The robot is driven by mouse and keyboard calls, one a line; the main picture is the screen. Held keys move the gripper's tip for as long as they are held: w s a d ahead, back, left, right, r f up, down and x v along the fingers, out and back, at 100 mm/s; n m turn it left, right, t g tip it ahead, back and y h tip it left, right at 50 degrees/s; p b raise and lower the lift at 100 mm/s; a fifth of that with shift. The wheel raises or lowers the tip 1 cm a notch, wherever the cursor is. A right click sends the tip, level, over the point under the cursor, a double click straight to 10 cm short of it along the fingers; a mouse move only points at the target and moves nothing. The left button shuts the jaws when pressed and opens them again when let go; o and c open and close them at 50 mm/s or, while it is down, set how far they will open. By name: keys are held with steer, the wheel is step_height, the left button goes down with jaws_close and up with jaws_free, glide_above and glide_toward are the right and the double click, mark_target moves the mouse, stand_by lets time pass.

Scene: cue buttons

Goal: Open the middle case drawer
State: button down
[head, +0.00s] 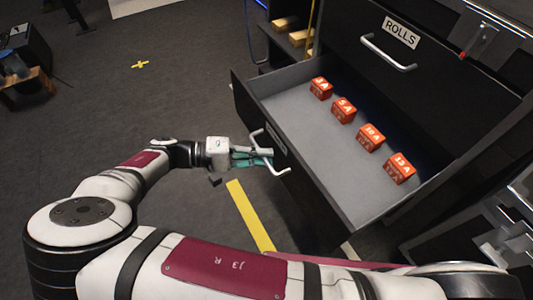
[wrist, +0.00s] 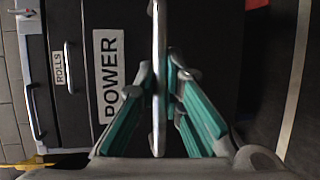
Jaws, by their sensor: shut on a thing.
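A dark drawer (head: 306,150) with a grey inner floor stands pulled out of the black case in the head view. Several orange-red boxes (head: 371,137) lie in a row inside it. Its front, labelled POWER (wrist: 108,75), shows in the wrist view. My gripper (head: 266,157) is at the drawer's front, shut on its silver bar handle (head: 281,171). In the wrist view the handle (wrist: 159,30) runs between the teal-padded fingers of my gripper (wrist: 161,85). Part of the handle is hidden by the fingers in the head view.
Above is a shut drawer labelled ROLLS (head: 401,33) with its own handle (head: 388,52). A yellow floor stripe (head: 250,215) runs below the open drawer. Shelves with wooden blocks (head: 290,30) stand behind it. The floor to the left is largely clear.

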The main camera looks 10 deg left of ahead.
steer(key=c, duration=1.7)
jaws_free()
steer(key=v, duration=1.2)
